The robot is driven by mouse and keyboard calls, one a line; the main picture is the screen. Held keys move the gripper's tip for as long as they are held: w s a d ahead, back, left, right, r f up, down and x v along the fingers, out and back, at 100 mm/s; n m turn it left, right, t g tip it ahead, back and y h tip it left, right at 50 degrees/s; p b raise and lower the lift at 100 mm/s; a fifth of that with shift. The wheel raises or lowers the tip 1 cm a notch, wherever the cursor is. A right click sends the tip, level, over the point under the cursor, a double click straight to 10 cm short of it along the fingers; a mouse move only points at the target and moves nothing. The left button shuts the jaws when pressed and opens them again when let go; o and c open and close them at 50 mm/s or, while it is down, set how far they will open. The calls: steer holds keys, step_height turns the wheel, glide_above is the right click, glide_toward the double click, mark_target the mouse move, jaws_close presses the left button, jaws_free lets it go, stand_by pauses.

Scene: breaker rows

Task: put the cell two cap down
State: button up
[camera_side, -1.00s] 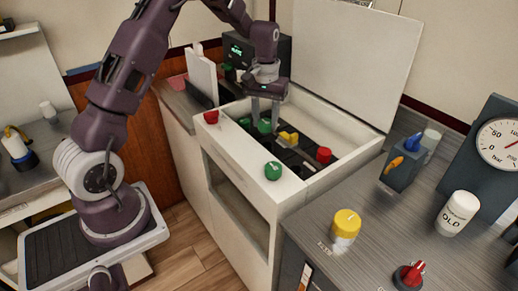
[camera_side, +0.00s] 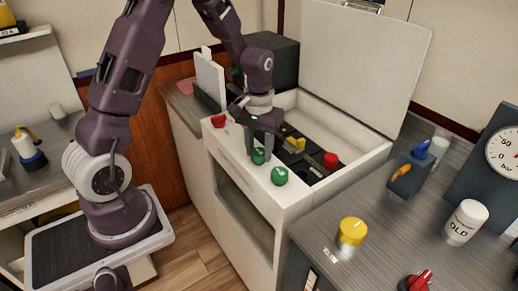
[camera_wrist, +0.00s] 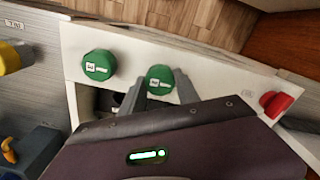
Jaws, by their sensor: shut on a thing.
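My gripper (camera_side: 260,148) is shut on a green cap (camera_side: 258,156) over the front ledge of the white open box (camera_side: 352,158). The wrist view shows this cap (camera_wrist: 160,79) between my two fingertips (camera_wrist: 160,88), with a small white label too small to read. I cannot tell whether it touches the ledge or hangs just above it. A second green cap (camera_side: 279,175) sits on the ledge to its right; it also shows in the wrist view (camera_wrist: 98,65). Which cap is cell two's, I cannot read.
A red cap (camera_side: 219,120) sits on the ledge to the left. Inside the box are a yellow piece (camera_side: 293,143) and another red cap (camera_side: 330,160). The raised lid (camera_side: 362,60) stands behind. A yellow-topped jar (camera_side: 352,232) stands on the grey counter at right.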

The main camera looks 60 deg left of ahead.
mark_target(259, 152)
steer(key=shift+f, duration=0.15)
steer(key=o, duration=1.3)
step_height(259, 152, up, 12)
steer(key=s+d+r+m+t, duration=0.3)
steer(key=s+d+r, duration=0.4)
steer(key=s+r, duration=0.25)
steer(key=s+d+m+t, duration=0.1)
steer(key=s, duration=0.2)
steer(key=s+d, duration=0.1)
steer(key=s, duration=0.3)
steer(key=s+d+f+m+t, duration=0.1)
steer(key=s, duration=0.3)
steer(key=shift+s+d+f+m+t, duration=0.1)
steer(key=shift+s+d+m+t, duration=0.1)
steer(key=shift+d+m+t, duration=0.15)
